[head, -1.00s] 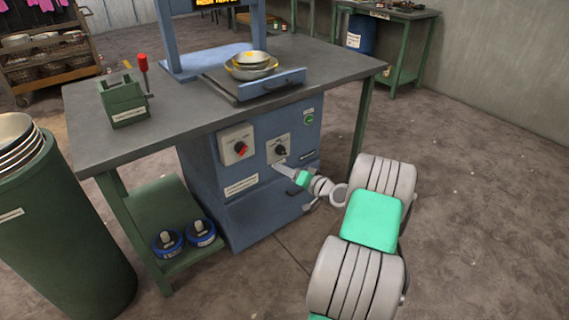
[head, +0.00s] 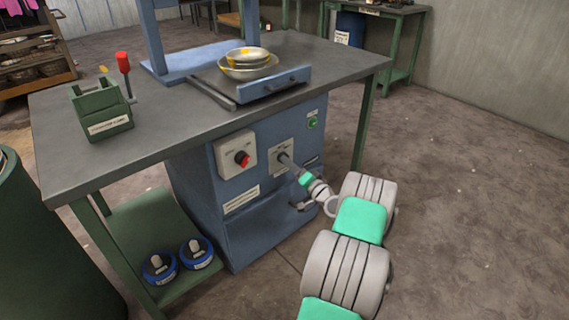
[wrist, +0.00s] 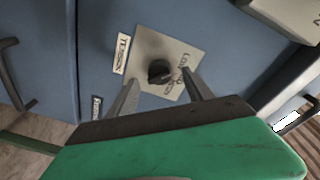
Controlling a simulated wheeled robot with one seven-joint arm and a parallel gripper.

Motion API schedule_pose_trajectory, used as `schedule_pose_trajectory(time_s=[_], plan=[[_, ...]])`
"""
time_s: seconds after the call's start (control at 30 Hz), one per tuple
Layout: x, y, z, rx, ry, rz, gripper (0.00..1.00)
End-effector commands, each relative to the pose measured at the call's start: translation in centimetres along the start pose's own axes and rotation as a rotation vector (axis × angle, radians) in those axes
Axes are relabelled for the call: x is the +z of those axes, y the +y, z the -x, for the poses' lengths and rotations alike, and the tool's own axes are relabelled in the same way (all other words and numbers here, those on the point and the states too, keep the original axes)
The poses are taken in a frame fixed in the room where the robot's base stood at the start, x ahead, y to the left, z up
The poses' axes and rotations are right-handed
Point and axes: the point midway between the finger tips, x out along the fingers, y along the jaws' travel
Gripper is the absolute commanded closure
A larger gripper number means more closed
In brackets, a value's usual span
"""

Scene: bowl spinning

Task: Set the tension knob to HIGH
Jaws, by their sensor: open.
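The tension knob (wrist: 159,71) is a small black dial on a pale label plate (wrist: 171,51), which appears tilted in the wrist view. Lettering on the plate is partly readable, seemingly LOW; the knob's pointer setting is too small to tell. My gripper (wrist: 160,78) is open, with one finger on each side of the knob, slightly below it in the picture. I cannot tell whether the fingers touch it. In the head view my gripper (head: 288,162) reaches the plate on the blue cabinet front and covers most of the knob.
A red rotary switch (head: 242,159) on a pale box sits left of the knob. A green button (head: 312,122) is above right. The grey worktop (head: 170,118) overhangs the cabinet. Open floor lies to the right.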

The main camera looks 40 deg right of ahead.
Motion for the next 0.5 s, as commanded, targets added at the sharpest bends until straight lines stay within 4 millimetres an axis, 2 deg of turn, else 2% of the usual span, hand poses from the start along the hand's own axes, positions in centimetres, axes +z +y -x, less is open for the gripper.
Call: schedule_pose_trajectory(time_s=[0.1, 0.2, 0.47, 0.5], plan=[[0.1, 0.2, -2.1, -0.001, -0.001, 0.002, 0.40], [0.1, 0.1, -3.0, -0.001, -0.001, 0.000, 0.40], [0.1, -0.1, -3.4, -0.001, -0.001, 0.000, 0.40], [0.1, -0.1, -3.4, -0.001, -0.002, 0.000, 0.42]])
